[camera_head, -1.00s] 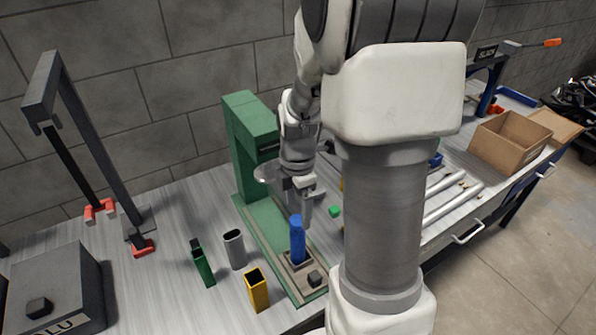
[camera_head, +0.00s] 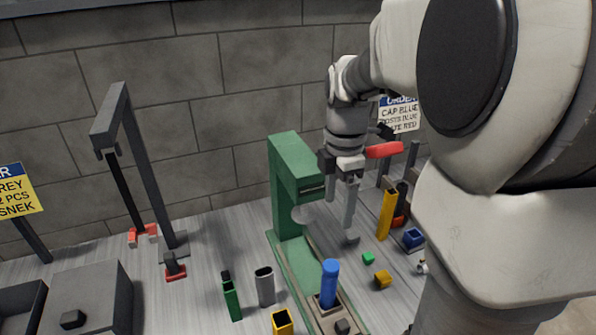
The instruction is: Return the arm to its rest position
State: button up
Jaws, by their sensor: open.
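My gripper (camera_head: 342,190) hangs in the air above the bench, to the right of the green press (camera_head: 290,180). Its two fingers point down and are apart, with nothing between them. A red piece (camera_head: 384,150) shows beside my wrist; I cannot tell whether it touches. My white arm fills the right side of the view and hides part of the bench. A blue cylinder (camera_head: 330,282) stands upright in a holder on the press base, below and apart from my gripper.
Grey, green and yellow tubes (camera_head: 265,287) stand left of the press base. A tall yellow block (camera_head: 386,214), a small green cube (camera_head: 368,258) and a yellow cube (camera_head: 382,279) are to its right. A dark frame (camera_head: 145,170) stands at left. Order signs (camera_head: 400,113) stand behind.

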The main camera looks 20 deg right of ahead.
jog(key=s+a+r+m+t, duration=0.2)
jog(key=s+a+m, duration=0.3)
jog(key=m, duration=0.3)
jog(key=s+a+r+m+t, duration=0.2)
jog(key=s+a+m+t, duration=0.1)
jog(key=s+a+m, duration=0.2)
jog(key=s+m, duration=0.2)
jog(key=m, duration=0.2)
jog(key=shift+s+a+r+m+t, duration=0.2)
jog(key=shift+a+r+m+t, duration=0.1)
jog(key=shift+a+r, duration=0.05)
